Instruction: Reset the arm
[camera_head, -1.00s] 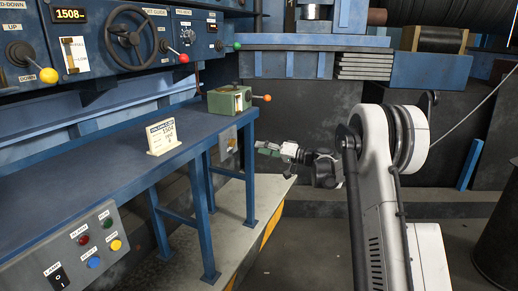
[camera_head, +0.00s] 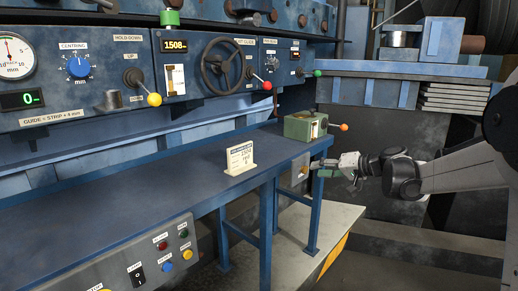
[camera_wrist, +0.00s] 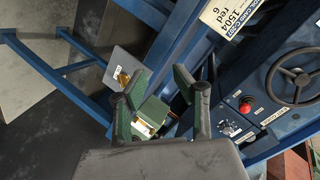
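My gripper (camera_head: 328,168) is beyond the right end of the blue bench (camera_head: 120,195), low beside its end panel, at the end of my arm that reaches in from the right. In the wrist view my gripper (camera_wrist: 150,82) has its two dark, green-padded fingers apart, with nothing held between them. A green box (camera_head: 306,126) with an orange-knobbed lever stands on the bench corner, above and behind the gripper in the head view. The same box (camera_wrist: 152,114) shows past the gap between the fingers in the wrist view.
A white card (camera_head: 240,159) stands on the bench. A control panel with a handwheel (camera_head: 222,63) and coloured levers hangs above it. A button box (camera_head: 160,255) is at the front. A pale plinth (camera_head: 305,235) lies under the bench. Blue machinery (camera_head: 395,92) stands behind.

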